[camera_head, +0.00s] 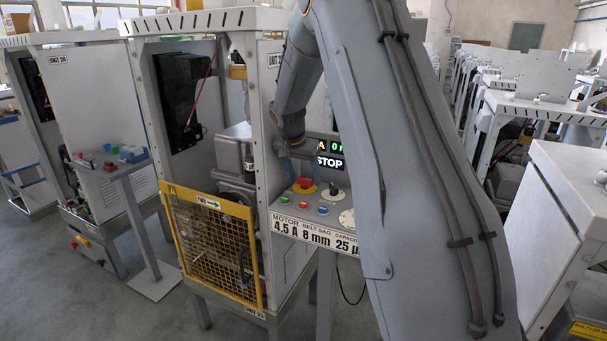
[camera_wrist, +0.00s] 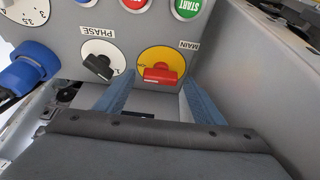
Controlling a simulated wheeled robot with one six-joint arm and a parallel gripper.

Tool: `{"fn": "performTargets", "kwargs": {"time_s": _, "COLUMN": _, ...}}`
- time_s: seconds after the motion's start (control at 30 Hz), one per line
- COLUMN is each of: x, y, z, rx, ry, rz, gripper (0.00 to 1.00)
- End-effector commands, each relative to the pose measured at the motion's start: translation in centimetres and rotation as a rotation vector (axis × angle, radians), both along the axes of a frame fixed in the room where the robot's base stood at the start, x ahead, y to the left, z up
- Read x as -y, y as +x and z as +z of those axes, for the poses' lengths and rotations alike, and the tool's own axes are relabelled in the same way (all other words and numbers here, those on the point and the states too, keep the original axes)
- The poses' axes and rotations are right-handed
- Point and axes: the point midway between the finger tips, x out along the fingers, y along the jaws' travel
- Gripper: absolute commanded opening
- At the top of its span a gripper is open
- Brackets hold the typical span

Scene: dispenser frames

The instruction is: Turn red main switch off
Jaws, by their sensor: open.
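The red main switch (camera_wrist: 160,74) is a red handle on a round yellow plate, under an upside-down MAIN label in the wrist view. Its handle lies roughly crosswise in that picture; the small mark beside it is hard to read. In the head view the switch (camera_head: 304,183) sits on the sloping control panel (camera_head: 268,206). My gripper (camera_wrist: 157,80) is open and empty, its blue fingers pointing at the panel. One fingertip shows to each side of the red handle, apart from it. My gripper (camera_head: 303,168) also shows just above the switch in the head view.
A black PHASE knob (camera_wrist: 98,66) is close beside the left finger. A green START button (camera_wrist: 187,6) and a blue plug (camera_wrist: 28,72) are near. A yellow mesh guard (camera_head: 215,245) is to the left.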

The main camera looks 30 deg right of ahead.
Motion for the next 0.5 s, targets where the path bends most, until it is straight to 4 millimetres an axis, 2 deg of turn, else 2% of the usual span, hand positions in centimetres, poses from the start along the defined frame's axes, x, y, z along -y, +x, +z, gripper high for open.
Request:
{"fn": "performTargets", "kwargs": {"time_s": 0.3, "x": 0.12, "y": 0.09, "z": -0.29, "rx": 0.001, "ry": 0.0, "rz": 0.0, "gripper": 0.62}}
{"fn": "performTargets", "kwargs": {"time_s": 0.37, "x": 0.11, "y": 0.09, "z": -0.29, "rx": 0.001, "ry": 0.0, "rz": 0.0, "gripper": 0.54}}
{"fn": "performTargets", "kwargs": {"time_s": 0.5, "x": 0.09, "y": 0.09, "z": -0.28, "rx": 0.001, "ry": 0.001, "rz": 0.0, "gripper": 0.3}}
